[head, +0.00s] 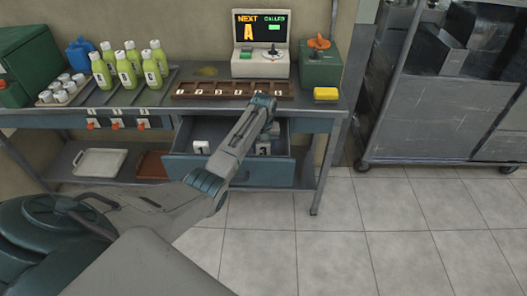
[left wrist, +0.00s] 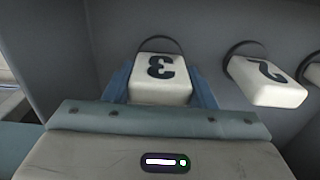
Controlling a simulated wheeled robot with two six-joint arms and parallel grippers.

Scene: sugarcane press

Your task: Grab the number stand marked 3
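The number stand marked 3 (left wrist: 160,78) is white with a dark numeral, upside down in the left wrist view. It stands in the open drawer (head: 200,168). My left gripper (head: 268,133) reaches down into the drawer. In the left wrist view, its two blue fingers (left wrist: 161,85) lie along both sides of the stand marked 3. They look very close to it, but I cannot tell whether they press on it. A stand marked 2 (left wrist: 266,81) is to its right there. In the head view a stand (head: 263,148) shows under my gripper, its numeral partly hidden. My right gripper is not in view.
Another white stand (head: 201,147) is at the drawer's left. On the table are green bottles (head: 127,70), a slotted wooden rack (head: 232,90), a screen machine (head: 260,55) and a yellow block (head: 326,94). A metal cart (head: 440,110) stands at right. The tiled floor in front is clear.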

